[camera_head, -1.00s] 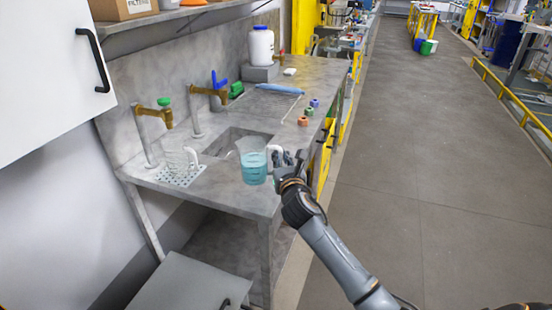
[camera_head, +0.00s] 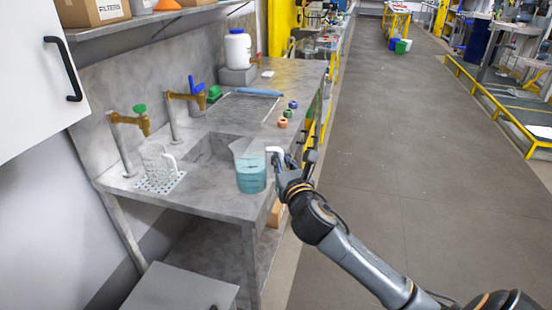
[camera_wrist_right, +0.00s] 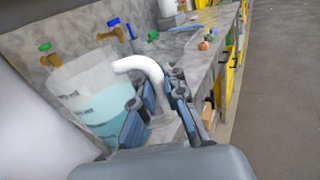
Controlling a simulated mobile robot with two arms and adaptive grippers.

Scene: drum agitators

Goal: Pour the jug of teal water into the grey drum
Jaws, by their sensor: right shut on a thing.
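The clear jug of teal water (camera_head: 250,172) is at the front right edge of the grey sink counter (camera_head: 215,202), upright, with its white handle (camera_head: 274,150) toward my right gripper. My right gripper (camera_head: 284,162) is shut on that handle. In the right wrist view the white handle (camera_wrist_right: 146,70) passes between the fingers (camera_wrist_right: 160,105), and the teal water (camera_wrist_right: 105,105) shows at left. I cannot tell whether the jug's base touches the counter. My left gripper is not in view. I see no grey drum that I can make out.
An empty clear jug (camera_head: 155,160) stands on a perforated drain plate (camera_head: 160,184) left of the sink (camera_head: 215,148). Brass taps (camera_head: 132,121) rise behind. A white bottle (camera_head: 238,48) and small coloured rings (camera_head: 283,122) are farther back. The floor (camera_head: 400,150) at right is open.

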